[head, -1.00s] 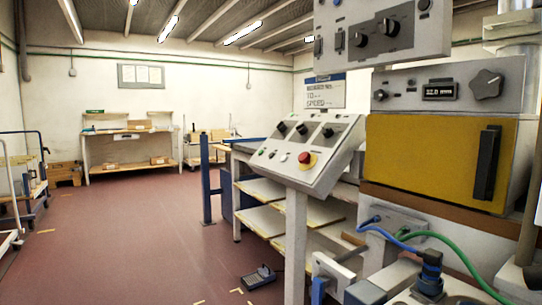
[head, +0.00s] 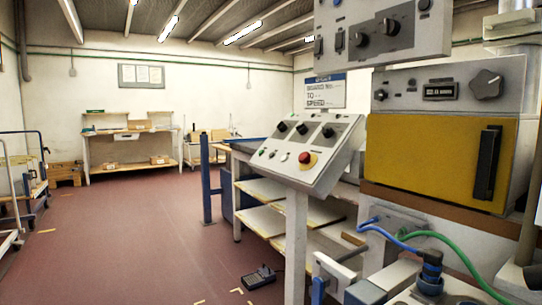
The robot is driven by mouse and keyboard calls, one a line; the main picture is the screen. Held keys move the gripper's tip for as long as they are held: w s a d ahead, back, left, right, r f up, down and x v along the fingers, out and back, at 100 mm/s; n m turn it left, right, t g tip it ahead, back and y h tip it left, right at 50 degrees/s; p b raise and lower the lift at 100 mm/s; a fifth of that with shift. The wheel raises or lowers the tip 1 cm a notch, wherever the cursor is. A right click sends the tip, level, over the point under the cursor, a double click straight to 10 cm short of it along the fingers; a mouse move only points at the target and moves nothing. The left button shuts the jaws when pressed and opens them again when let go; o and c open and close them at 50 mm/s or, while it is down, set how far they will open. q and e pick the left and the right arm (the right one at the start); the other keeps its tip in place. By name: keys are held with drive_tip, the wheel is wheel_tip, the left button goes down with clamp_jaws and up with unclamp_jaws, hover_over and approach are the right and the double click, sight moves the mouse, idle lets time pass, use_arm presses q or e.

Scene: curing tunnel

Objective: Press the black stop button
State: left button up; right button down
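A sloped grey control panel (head: 308,150) stands on a pale post right of the middle. Its upper part has black rotary knobs, one of them the left knob (head: 282,127). Its lower row has a green button (head: 262,152), small buttons too small to tell apart, a pale button (head: 284,156) and a red mushroom button (head: 307,158) on a yellow base. I cannot tell for sure which small button is the black stop button. Neither of my grippers shows in the head view, and nothing is seen touching the panel.
A machine with a yellow door (head: 425,165) and black handle stands right of the panel. A knob box (head: 390,30) hangs above. Blue and green cables (head: 440,240) run low at right. A shelved bench (head: 262,190) is behind the panel. A pedal-like device (head: 259,277) lies on the open red floor.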

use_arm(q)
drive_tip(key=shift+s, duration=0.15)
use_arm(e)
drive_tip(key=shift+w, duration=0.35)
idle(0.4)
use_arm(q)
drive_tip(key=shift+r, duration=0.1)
